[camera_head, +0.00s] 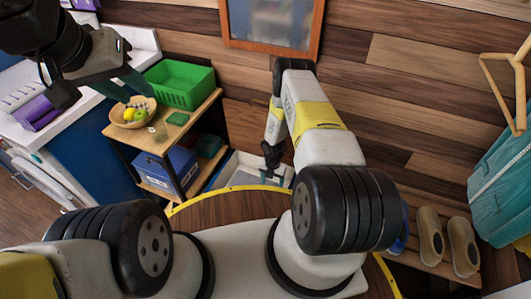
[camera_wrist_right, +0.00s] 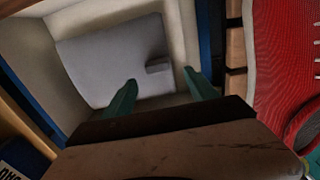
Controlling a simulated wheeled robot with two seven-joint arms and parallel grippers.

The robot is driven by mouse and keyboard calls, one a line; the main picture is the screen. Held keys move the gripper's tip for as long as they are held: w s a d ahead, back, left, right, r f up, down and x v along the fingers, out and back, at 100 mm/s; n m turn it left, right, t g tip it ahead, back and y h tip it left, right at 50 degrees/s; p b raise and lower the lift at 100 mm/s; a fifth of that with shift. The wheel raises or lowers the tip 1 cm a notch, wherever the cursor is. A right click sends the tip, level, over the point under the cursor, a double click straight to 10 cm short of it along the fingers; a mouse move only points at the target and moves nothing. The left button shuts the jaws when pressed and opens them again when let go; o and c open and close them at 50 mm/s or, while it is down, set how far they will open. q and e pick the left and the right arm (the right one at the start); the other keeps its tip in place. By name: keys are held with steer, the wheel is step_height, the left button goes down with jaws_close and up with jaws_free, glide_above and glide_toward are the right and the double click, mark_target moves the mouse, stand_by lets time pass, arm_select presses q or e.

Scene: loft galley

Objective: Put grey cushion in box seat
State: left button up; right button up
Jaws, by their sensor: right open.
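The grey cushion (camera_wrist_right: 112,62) lies flat inside a pale open box (camera_wrist_right: 185,28), which appears to be the box seat, in the right wrist view. A small grey block (camera_wrist_right: 158,65) shows at its right edge. In the head view the box (camera_head: 285,171) stands on the floor by the wall, partly hidden by my arm and the round table edge. My right gripper (camera_head: 272,160) is over the box. Its teal fingers (camera_wrist_right: 160,88) are apart, empty, with the cushion beyond them. My left gripper (camera_head: 138,92) is raised at upper left, with its fingers apart and empty.
A wooden shelf unit (camera_head: 150,140) left of the box holds a green crate (camera_head: 180,84), a fruit basket (camera_head: 117,118) and a blue box (camera_head: 172,166). Slippers (camera_head: 462,246) and a teal bag (camera_head: 503,185) are at right. A red item (camera_wrist_right: 284,60) borders the box in the wrist view.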

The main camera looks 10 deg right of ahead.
step_height(320, 180, up, 4)
stand_by(1.4)
